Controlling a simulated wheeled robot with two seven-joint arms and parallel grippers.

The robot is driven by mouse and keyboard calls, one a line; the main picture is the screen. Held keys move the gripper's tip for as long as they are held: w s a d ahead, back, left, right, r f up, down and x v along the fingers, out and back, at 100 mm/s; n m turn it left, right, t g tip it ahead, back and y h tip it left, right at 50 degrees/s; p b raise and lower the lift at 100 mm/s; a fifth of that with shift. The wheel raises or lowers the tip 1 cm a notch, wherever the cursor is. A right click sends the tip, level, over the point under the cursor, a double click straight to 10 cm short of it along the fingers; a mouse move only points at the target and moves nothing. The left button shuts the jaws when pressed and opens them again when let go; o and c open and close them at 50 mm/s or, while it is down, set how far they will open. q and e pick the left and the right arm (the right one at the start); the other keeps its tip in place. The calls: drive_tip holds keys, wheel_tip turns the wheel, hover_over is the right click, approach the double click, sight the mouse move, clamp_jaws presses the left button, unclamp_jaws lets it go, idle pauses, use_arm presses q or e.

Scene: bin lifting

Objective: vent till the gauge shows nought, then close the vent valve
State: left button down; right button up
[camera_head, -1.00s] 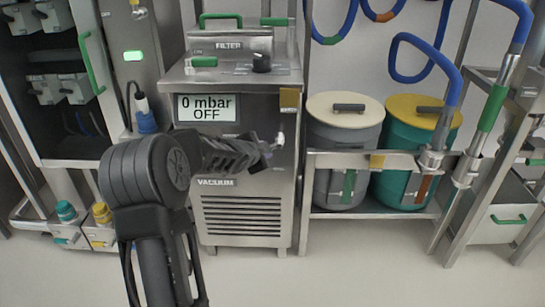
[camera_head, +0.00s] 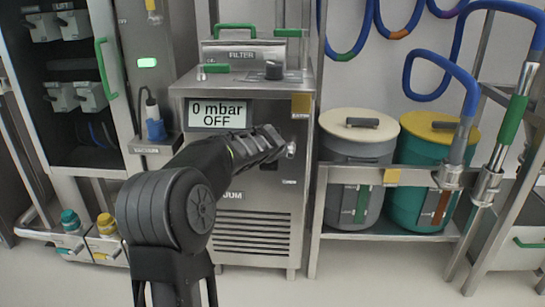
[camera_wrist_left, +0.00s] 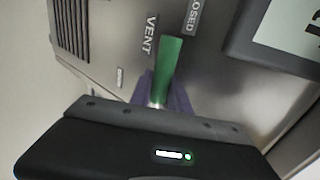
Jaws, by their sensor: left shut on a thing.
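The vacuum unit (camera_head: 252,205) has a display (camera_head: 217,114) reading "0 mbar OFF". My left gripper (camera_head: 272,147) is at the unit's front, below and right of the display. In the left wrist view my left gripper (camera_wrist_left: 162,98) is shut on the green handle (camera_wrist_left: 171,65) of the vent valve, its fingers at the handle's near end. The handle's free end lies between the "VENT" label (camera_wrist_left: 151,36) and the partly cut-off "CLOSED" label (camera_wrist_left: 194,14). In the head view the gripper hides the handle. My right gripper is not in view.
Two lidded drums, cream (camera_head: 357,130) and yellow-topped (camera_head: 425,170), stand on a rack to the right. A cabinet with a green handle (camera_head: 105,68) is at left.

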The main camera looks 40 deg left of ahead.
use_arm(q)
drive_tip(key=c, duration=1.5)
unclamp_jaws()
drive_tip(key=p+v, duration=0.1)
drive_tip(key=v, duration=0.6)
drive_tip(key=shift+s+d+r, duration=0.2)
drive_tip(key=shift+s+d, duration=0.05)
